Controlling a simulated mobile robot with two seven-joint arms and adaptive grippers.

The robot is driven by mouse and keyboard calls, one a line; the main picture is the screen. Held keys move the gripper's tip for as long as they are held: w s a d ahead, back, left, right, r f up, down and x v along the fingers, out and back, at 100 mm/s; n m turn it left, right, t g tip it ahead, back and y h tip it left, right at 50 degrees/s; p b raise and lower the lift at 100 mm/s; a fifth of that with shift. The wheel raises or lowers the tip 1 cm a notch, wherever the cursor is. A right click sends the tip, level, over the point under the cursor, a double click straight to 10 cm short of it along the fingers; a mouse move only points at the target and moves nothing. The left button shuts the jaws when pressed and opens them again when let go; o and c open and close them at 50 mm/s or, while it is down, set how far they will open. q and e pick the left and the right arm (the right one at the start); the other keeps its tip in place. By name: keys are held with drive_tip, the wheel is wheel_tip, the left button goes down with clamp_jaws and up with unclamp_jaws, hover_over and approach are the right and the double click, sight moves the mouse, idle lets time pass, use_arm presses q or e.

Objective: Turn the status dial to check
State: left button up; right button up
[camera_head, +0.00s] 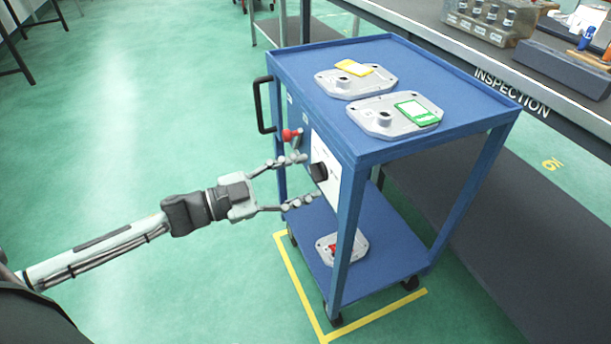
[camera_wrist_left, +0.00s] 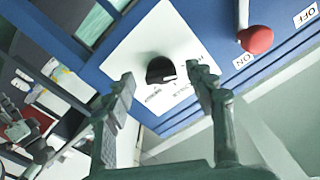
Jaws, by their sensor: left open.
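The status dial is a black knob (camera_head: 319,172) on a white panel (camera_head: 332,190) on the side of the blue cart. It also shows in the left wrist view as a black knob (camera_wrist_left: 160,70) on the white plate (camera_wrist_left: 130,50), with small lettering around it that is too blurred to read. My left gripper (camera_head: 308,177) is open, its fingers pointing at the panel. In the left wrist view the fingertips (camera_wrist_left: 160,84) stand on either side of the dial, apart from it. My right gripper is in neither view.
A red-knobbed lever (camera_head: 289,135) with ON and OFF labels is beside the panel. The blue cart (camera_head: 300,60) carries two castings with a yellow tag (camera_head: 354,68) and a green tag (camera_head: 418,112). A casting with a red tag (camera_head: 333,248) lies below. The inspection bench (camera_head: 450,50) stands behind.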

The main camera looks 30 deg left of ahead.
use_arm(q)
drive_tip(key=shift+w+d, duration=0.4)
drive_tip(key=shift+w, duration=0.05)
drive_tip(key=c, duration=1.2)
drive_tip(key=shift+o, duration=0.2)
